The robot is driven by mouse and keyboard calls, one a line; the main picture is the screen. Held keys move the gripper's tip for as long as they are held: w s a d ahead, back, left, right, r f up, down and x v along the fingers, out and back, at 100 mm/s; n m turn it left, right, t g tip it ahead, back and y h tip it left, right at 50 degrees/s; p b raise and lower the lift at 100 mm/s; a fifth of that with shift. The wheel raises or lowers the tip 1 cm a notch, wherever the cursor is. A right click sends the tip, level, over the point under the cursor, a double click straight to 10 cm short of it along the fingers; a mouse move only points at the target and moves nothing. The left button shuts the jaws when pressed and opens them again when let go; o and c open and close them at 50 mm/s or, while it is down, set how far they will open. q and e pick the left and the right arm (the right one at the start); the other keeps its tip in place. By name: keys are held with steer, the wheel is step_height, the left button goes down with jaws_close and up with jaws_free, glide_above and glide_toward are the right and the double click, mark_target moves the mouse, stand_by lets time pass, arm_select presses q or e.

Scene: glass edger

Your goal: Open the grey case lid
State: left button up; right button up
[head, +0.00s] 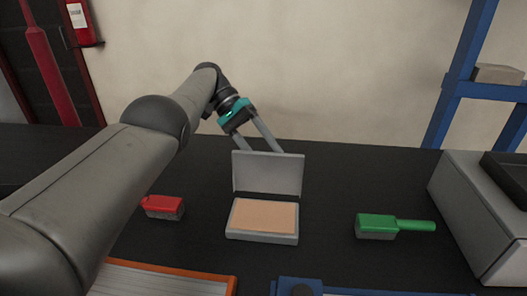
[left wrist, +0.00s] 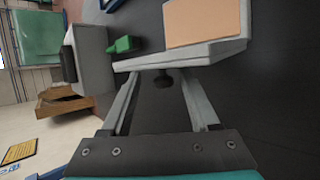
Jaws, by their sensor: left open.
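The grey case (head: 262,238) stands on the black table with a tan block or pad (head: 263,216) filling its base. Its lid (head: 268,173) is raised, standing nearly upright at the back edge. My left gripper (head: 262,147) is behind the lid, its fingers pointing down; the lid hides the fingertips in the head view. My right gripper is not in view.
A red brush-like block (head: 163,206) lies left of the case and a green-handled one (head: 380,225) lies to the right. A grey machine (head: 470,205) stands at the right edge. An orange-rimmed tray (head: 180,280) and a blue item (head: 300,288) are at the front.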

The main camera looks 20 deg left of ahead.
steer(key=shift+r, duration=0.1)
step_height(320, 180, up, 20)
steer(key=p, duration=2)
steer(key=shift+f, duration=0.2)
